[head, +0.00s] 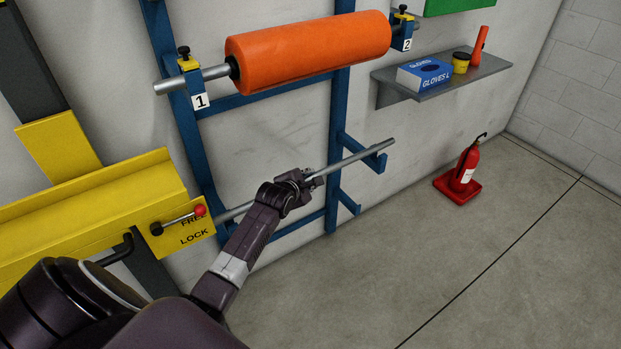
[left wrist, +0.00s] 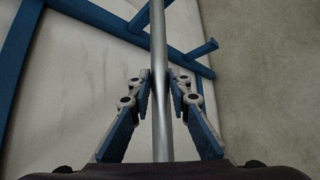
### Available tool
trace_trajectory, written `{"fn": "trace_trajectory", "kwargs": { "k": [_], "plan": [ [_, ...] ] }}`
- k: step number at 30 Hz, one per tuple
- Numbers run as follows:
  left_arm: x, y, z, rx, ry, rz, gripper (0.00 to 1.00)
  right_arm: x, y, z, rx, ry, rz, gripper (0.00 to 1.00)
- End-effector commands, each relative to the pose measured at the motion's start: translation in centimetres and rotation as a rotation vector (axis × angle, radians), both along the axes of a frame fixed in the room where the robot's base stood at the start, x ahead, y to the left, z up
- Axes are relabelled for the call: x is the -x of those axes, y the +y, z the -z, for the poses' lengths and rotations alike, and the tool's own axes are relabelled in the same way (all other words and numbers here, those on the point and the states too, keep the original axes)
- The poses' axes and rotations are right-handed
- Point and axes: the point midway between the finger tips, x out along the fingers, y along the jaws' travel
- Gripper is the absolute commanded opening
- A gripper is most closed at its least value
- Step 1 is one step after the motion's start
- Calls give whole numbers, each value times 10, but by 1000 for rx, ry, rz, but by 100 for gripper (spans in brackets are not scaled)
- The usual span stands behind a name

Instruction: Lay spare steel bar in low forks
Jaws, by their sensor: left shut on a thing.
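The spare steel bar (head: 346,161) is a thin grey rod, slanting up to the right in front of the blue rack. My left gripper (head: 312,181) is shut on it near its middle. In the left wrist view the bar (left wrist: 159,60) runs lengthwise between the fingers of the gripper (left wrist: 160,88). The blue low forks stick out from the rack: the upper right one (head: 374,160) lies close to the bar's right part, the lower one (head: 349,202) below it. I cannot tell whether the bar touches a fork. My arm covers part of the bar's left half. My right gripper is not in view.
An orange roll (head: 310,50) on a bar sits in the upper holders marked 1 and 2. A yellow beam (head: 90,215) with a FREE/LOCK lever (head: 180,219) is at left. A shelf (head: 440,83) holds a glove box.

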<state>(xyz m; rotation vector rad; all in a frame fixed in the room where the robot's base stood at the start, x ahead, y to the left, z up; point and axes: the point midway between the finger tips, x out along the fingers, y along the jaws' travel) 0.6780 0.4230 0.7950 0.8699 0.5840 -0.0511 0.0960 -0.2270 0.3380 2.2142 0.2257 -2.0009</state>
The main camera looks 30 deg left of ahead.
Motion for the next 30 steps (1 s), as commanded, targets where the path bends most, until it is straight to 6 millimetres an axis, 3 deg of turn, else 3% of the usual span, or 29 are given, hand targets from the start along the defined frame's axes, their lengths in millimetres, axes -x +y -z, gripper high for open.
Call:
{"fn": "trace_trajectory", "kwargs": {
  "k": [30],
  "plan": [
    [-2,0,27,0,-6,2,0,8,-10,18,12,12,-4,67]
  ]
}}
